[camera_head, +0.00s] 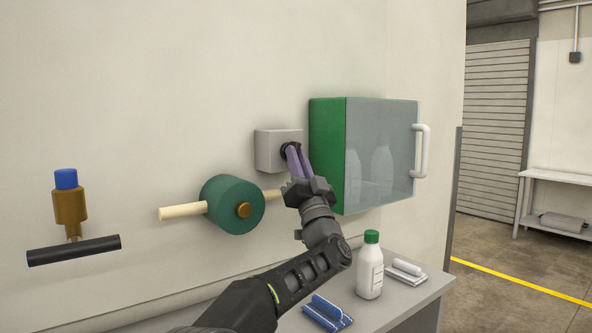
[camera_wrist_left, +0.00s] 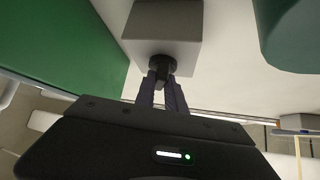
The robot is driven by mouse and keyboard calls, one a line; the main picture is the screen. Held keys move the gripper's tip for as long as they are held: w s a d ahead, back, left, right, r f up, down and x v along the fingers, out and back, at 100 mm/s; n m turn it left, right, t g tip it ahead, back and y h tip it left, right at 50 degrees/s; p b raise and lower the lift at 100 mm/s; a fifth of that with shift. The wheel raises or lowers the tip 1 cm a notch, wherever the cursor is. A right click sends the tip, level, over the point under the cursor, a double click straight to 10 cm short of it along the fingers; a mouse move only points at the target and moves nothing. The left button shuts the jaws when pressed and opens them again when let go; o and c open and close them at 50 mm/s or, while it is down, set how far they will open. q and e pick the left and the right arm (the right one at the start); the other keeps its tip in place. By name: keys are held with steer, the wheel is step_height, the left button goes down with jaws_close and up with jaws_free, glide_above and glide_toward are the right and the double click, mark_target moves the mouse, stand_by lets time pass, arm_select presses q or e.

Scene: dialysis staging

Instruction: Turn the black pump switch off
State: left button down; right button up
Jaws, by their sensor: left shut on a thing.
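The black pump switch (camera_wrist_left: 162,66) is a round black knob on the front of a light grey box (camera_head: 268,150) fixed to the wall. The grey box also shows at the top of the left wrist view (camera_wrist_left: 160,22). My left gripper (camera_head: 292,150) reaches up to the knob, and its fingers are shut on it. In the head view the fingers hide much of the knob. In the left wrist view the fingertips (camera_wrist_left: 162,80) sit at both sides of the knob's black grip. The switch's exact angle is hard to tell. My right gripper is not in view.
A green cabinet (camera_head: 327,150) with a glass door stands close right of the switch. A teal round valve (camera_head: 222,195) with a cream bar is on the left. A black-handled valve (camera_head: 75,250) is farther left. A white bottle (camera_head: 369,275) stands on the counter below.

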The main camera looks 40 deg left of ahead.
arm_select(q)
steer(key=shift+w+d+n+g+y+p, duration=0.1)
steer(key=shift+n+g+y, duration=0.45)
steer(key=shift+n+g, duration=0.65)
steer(key=shift+w+a+n+g+y+p, duration=0.15)
steer(key=shift+n+g+y, duration=0.45)
steer(key=shift+n+g, duration=0.6)
steer(key=shift+d+n+g+y+p, duration=0.15)
steer(key=shift+n+g+y, duration=0.6)
steer(key=shift+n, duration=0.75)
steer(key=shift+n+g, duration=0.35)
steer(key=shift+n, duration=0.05)
steer(key=c, duration=1.4)
jaws_free()
steer(key=b+v, duration=0.7)
steer(key=shift+d+f+b, duration=0.25)
steer(key=shift+f+b, duration=0.05)
